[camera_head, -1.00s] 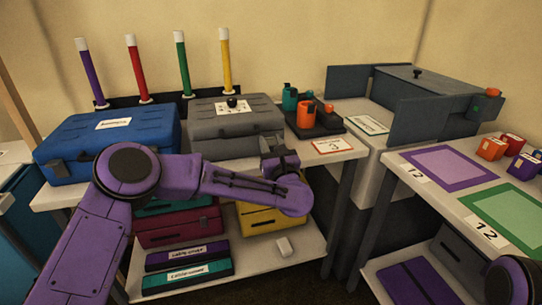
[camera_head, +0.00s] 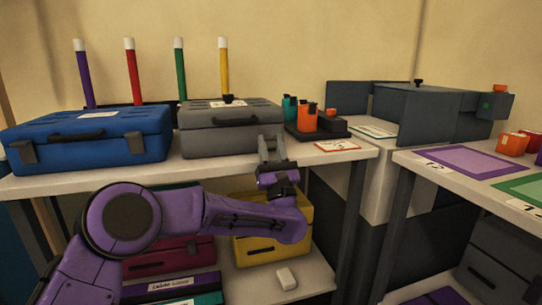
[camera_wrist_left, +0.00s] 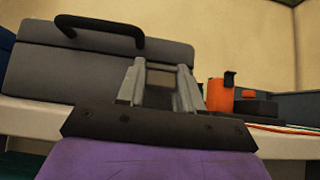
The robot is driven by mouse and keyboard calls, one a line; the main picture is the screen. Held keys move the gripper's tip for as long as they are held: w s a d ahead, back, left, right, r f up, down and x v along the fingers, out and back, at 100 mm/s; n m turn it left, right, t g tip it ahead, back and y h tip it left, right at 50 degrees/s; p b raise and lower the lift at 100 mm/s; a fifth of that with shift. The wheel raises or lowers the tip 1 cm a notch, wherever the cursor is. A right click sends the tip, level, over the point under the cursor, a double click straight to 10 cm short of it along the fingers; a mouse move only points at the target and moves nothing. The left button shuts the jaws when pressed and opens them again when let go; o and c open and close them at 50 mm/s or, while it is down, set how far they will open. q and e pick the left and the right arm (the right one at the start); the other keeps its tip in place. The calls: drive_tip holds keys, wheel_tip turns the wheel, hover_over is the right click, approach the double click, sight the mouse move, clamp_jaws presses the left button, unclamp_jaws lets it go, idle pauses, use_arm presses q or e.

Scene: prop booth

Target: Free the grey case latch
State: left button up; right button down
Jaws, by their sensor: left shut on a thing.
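The grey case (camera_head: 220,142) stands lidded on the table, with a dark handle (camera_head: 232,122) on its upper front. My left gripper (camera_head: 272,148) reaches up from below to the right end of the case front. In the left wrist view its two grey fingers (camera_wrist_left: 162,88) stand upright in front of the grey case (camera_wrist_left: 85,70), shut on a small part there. That part appears to be the grey case latch, mostly hidden between the fingers. The case handle (camera_wrist_left: 100,28) shows at upper left in that view. My right gripper is out of view.
A blue case (camera_head: 90,140) with two front latches stands left of the grey case. A dark tray with an orange cylinder (camera_head: 307,117) is close on the right, behind a card (camera_head: 337,146). A shelf below holds a yellow case (camera_head: 258,250).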

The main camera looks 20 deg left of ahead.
use_arm(q)
drive_tip(key=shift+f, duration=0.1)
idle(0.3)
drive_tip(key=o, duration=1.1)
drive_tip(key=shift+c, duration=0.2)
drive_tip(key=v, duration=1)
drive_tip(key=shift+s+f+b, duration=0.15)
drive_tip(key=shift+s+b, duration=0.05)
drive_tip(key=shift+b, duration=0.15)
drive_tip(key=shift+d, duration=0.1)
